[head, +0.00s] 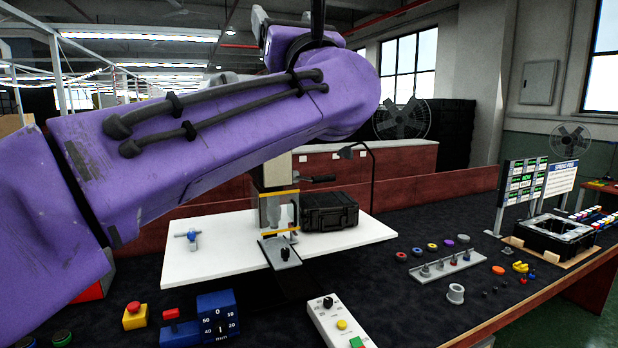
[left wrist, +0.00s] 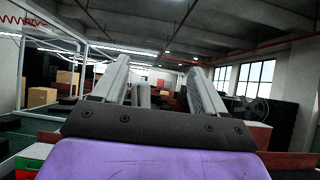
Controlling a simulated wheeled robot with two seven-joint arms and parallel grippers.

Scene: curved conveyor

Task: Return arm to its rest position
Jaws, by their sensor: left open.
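My left arm, purple with dark cables, crosses the upper left of the head view and is raised above the table. My left gripper (head: 288,20) is at the top middle of that view, partly cut off by the frame edge. In the left wrist view its two grey fingers (left wrist: 160,75) stand wide apart with nothing between them. They point out into the hall, toward the ceiling and far boxes, clear of the table. My right gripper is in neither view.
Below my arm, a white board (head: 220,262) carries a black case (head: 329,211) and a grey press-like device (head: 275,215). A blue dial box (head: 217,318), a red button (head: 134,315) and a white control box (head: 338,325) sit in front. A black tray (head: 552,235) stands right.

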